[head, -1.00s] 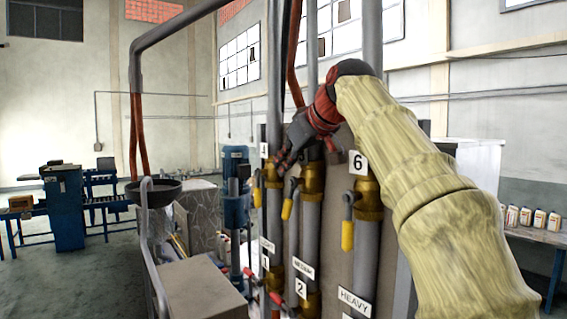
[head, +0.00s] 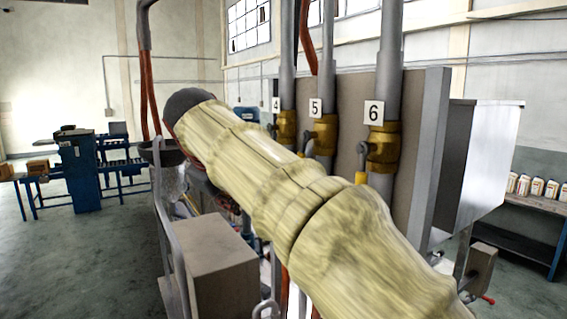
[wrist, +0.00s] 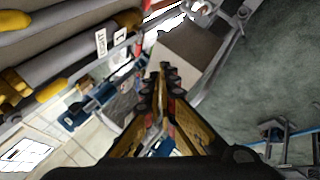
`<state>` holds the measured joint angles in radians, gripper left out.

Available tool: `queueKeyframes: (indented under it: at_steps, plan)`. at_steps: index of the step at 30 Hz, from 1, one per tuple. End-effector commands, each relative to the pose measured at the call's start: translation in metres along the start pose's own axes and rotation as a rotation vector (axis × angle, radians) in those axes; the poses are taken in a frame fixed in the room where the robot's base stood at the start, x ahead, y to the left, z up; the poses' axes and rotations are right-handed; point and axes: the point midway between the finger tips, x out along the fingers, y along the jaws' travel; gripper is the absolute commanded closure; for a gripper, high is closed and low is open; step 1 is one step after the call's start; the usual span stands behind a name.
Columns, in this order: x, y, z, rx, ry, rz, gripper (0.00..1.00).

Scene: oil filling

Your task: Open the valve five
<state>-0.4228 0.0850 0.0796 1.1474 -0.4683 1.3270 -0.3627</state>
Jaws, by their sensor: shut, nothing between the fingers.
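Valve five (head: 325,136) is a brass valve body on a vertical grey pipe, with the white label 5 (head: 315,107) above it. Its lower part is behind my arm, so I cannot tell how its yellow handle stands. My arm crosses the head view from the lower right to the upper left, in front of the pipes. My gripper (wrist: 164,70) is hidden there but shows in the wrist view, its fingers together and empty. It points toward a grey box and is apart from the pipes.
Valve six (head: 383,147) is right of valve five, its handle (head: 361,177) pointing down. Valve four (head: 287,128) is to the left. A grey box (head: 225,262) stands low in front. Clear floor lies at left. Pipes with yellow handles fill the wrist view's upper left.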

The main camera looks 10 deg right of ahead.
Motion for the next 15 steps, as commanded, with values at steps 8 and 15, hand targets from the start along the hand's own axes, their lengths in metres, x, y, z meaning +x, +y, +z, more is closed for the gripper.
queueKeyframes:
  at_steps: [8,15]
  plan:
    - [0.011,0.012,0.025,-0.110,-0.176,0.443,1.00]
    - [-0.013,0.053,0.021,-0.136,-0.166,0.871,1.00]
